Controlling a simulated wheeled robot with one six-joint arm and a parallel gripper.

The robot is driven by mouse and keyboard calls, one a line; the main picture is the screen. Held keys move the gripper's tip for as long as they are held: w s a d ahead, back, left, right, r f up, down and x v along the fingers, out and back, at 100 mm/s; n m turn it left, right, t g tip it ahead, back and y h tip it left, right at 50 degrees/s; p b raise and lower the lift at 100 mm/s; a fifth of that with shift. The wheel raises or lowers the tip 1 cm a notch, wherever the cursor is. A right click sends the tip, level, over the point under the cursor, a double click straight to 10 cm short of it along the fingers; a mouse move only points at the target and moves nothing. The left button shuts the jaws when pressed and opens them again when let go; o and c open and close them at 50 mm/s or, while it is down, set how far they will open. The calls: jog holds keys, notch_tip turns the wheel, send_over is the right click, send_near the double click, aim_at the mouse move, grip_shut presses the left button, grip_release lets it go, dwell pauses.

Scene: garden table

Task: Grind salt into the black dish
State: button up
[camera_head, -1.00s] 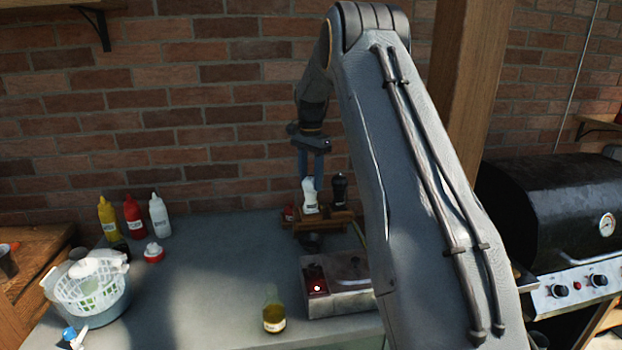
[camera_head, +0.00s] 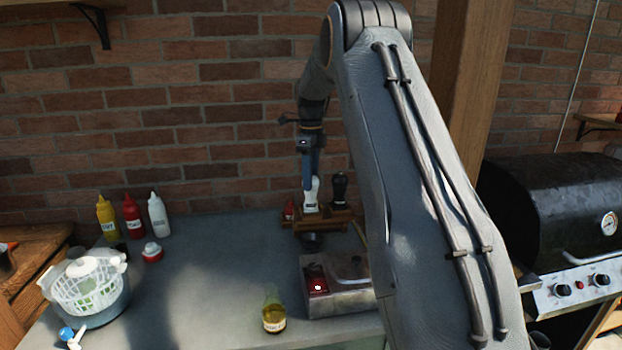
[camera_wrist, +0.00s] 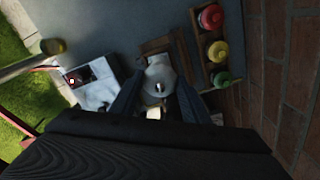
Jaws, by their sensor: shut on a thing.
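The white salt grinder (camera_head: 311,196) is upright between the fingers of my gripper (camera_head: 311,174), which is shut on its upper part. The wrist view shows the grinder's round top (camera_wrist: 160,78) from above, between my two fingers (camera_wrist: 158,92). It is at the wooden rack; I cannot tell whether its base touches anything. The small black dish (camera_head: 311,242) is on the table just in front of the rack, below the grinder in the head view. In the wrist view I cannot make out the dish.
The black pepper grinder (camera_head: 340,189) stands close to the right of the salt grinder. The wooden rack (camera_head: 330,224) holds red-, yellow- and green-capped jars. A metal burner box (camera_head: 345,296) and an oil bottle (camera_head: 274,318) stand nearer. Squeeze bottles (camera_head: 133,217) stand at left.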

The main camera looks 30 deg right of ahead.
jog(key=shift+m, duration=0.6)
jog(key=n, duration=0.4)
jog(key=shift+p, duration=0.3)
jog(key=n, duration=0.3)
jog(key=o, duration=1)
jog(key=shift+r, duration=0.1)
jog(key=shift+r+p, duration=0.55)
jog(key=shift+r, duration=2.85)
